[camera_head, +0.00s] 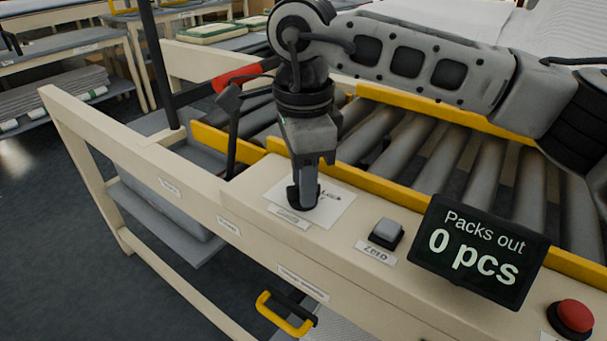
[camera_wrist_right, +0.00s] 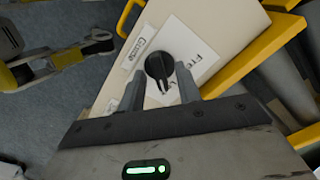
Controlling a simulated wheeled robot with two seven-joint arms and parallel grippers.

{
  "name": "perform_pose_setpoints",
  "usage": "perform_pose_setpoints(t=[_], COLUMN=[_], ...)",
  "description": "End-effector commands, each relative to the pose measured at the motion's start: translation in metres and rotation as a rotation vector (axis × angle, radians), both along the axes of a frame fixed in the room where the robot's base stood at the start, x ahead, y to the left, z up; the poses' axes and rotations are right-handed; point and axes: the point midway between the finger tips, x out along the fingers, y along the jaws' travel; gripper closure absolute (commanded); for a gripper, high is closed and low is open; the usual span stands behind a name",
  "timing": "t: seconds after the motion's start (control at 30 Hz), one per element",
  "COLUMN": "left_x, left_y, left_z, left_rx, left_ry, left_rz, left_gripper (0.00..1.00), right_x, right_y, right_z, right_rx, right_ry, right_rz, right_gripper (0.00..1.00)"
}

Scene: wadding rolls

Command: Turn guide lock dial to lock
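The guide lock dial (camera_wrist_right: 158,66) is a round black knob with a raised grip bar, on a white printed card (camera_wrist_right: 196,62) whose text is partly hidden. A white mark on the bar points down towards my gripper in the wrist view. My right gripper (camera_wrist_right: 160,82) is open, with one finger on each side of the dial; I cannot tell whether either touches it. In the head view my right gripper (camera_head: 305,190) points down over the card (camera_head: 335,205), and the dial's black base (camera_head: 293,199) shows partly behind its fingers. My left gripper is not in view.
On the same cream rail (camera_head: 215,205) are a grey button (camera_head: 387,232), a "Packs out 0 pcs" display (camera_head: 478,250) and a red button (camera_head: 575,316). A yellow handle (camera_head: 283,315) sits below. Grey rollers (camera_head: 440,150) lie behind, and a red-gripped lever (camera_head: 237,77) stands left of my gripper.

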Motion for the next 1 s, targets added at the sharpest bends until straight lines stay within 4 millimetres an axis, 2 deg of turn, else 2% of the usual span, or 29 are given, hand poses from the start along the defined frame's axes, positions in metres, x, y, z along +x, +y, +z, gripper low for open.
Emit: perform_pose_setpoints(t=[0.13, 0.23, 0.7, 0.83, 1.0], left_x=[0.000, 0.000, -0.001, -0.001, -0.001], left_y=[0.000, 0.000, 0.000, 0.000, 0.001], left_z=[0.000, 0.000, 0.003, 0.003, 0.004], left_rx=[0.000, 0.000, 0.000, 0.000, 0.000], left_ry=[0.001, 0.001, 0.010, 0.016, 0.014], left_rz=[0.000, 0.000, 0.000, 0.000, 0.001], left_gripper=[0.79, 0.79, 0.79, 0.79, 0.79], right_x=[0.000, 0.000, 0.000, 0.000, 0.000], right_y=[0.000, 0.001, 0.000, 0.000, 0.000], right_z=[0.005, 0.018, 0.127, 0.146, 0.158], right_rx=[0.000, 0.000, 0.000, 0.000, 0.000], right_ry=[-0.001, -0.002, -0.002, -0.001, 0.000], right_rz=[0.001, 0.001, -0.001, 0.000, 0.000], right_gripper=[0.66, 0.66, 0.66, 0.66, 0.66])
